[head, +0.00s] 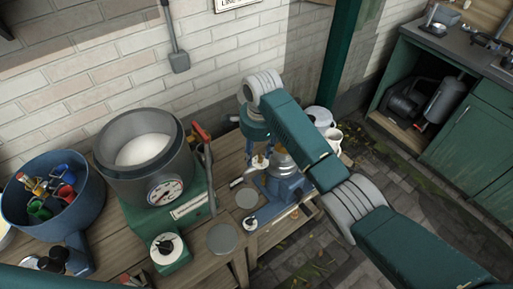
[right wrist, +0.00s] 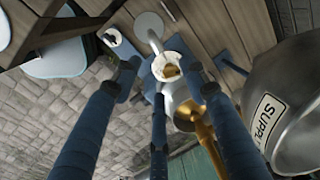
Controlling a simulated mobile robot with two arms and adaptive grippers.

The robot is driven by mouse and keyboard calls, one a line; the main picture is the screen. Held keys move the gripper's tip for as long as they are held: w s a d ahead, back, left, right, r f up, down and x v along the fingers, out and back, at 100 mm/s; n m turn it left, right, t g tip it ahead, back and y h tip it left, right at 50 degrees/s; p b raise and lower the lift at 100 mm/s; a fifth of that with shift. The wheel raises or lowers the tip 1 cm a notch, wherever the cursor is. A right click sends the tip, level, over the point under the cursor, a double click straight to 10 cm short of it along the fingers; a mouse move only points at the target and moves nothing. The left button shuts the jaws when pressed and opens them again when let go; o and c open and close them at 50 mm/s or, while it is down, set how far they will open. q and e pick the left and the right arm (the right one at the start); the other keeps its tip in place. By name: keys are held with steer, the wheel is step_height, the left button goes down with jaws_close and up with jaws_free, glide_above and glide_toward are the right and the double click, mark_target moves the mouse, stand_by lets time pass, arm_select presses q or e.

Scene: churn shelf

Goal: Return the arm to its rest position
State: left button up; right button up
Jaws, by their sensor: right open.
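My right arm comes in from the right in the head view and reaches over the wooden bench. Its gripper (head: 258,160) hangs downward beside a blue machine (head: 290,188) with a brass and metal top, partly hidden by the arm. In the right wrist view the blue fingers of this gripper (right wrist: 160,85) are spread apart, with nothing held between them. Beyond the fingers is a small white cup (right wrist: 171,66) with something brown in it. A brass part (right wrist: 207,140) is close to the fingers. I cannot tell whether the fingers touch anything. My left gripper is not in view.
A big grey pot (head: 140,128) stands on a green scale (head: 187,212) with a dial. A blue bin (head: 52,207) with coloured items is at left. White vessels (head: 332,136) stand behind the arm. A labelled metal vessel (right wrist: 295,110) is at right in the wrist view. Paved floor (head: 400,195) is open at right.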

steer(key=shift+r, duration=0.8)
